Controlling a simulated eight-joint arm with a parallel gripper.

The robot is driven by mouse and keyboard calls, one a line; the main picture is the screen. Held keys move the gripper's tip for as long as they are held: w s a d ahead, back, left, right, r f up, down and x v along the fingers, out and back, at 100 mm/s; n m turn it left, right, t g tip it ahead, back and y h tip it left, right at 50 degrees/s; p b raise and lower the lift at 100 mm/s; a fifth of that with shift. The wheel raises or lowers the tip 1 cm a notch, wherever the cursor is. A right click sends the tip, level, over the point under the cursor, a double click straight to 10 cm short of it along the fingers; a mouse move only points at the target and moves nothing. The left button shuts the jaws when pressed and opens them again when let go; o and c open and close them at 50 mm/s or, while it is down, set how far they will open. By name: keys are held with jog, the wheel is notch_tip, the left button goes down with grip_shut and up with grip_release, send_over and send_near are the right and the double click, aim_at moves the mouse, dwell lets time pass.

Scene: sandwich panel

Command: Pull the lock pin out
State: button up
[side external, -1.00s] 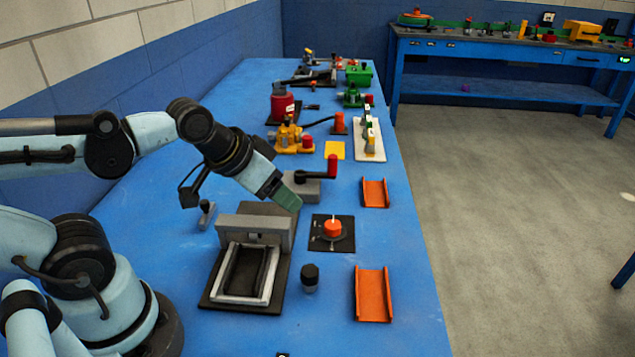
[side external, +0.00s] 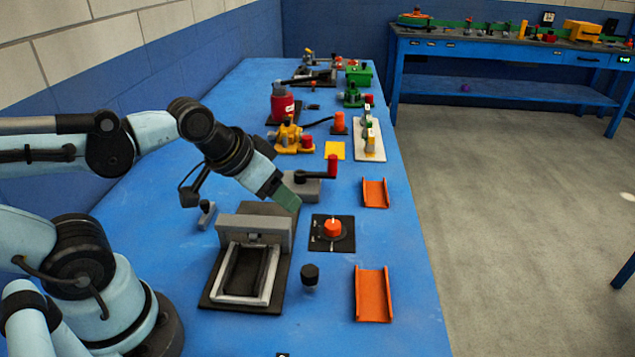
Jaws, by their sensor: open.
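I cannot tell for sure which part is the lock pin. One candidate is a small grey pin-like piece with a handle (side external: 206,214) on the blue table, left of the grey frame fixture. Another is a black-capped knob (side external: 310,274) right of that fixture. My gripper (side external: 287,199) points down and right, beside a grey block (side external: 310,187) with a red-handled crank. Its green end is in view, but the fingertips are too small to make out. I see nothing held in it. It is apart from both candidates.
A grey frame fixture (side external: 250,225) on a black plate stands just below my gripper. A red dial (side external: 333,228) on a black plate and two orange channels (side external: 373,294) (side external: 375,192) lie to the right. Several coloured devices fill the far table.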

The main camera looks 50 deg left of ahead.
aim_at(310, 270)
jog(key=d+r+g, duration=0.1)
jog(key=d+g, duration=0.6)
jog(key=d, duration=0.1)
jog(key=shift+d+f, duration=0.2)
jog(key=shift+f, duration=5.8)
grip_shut()
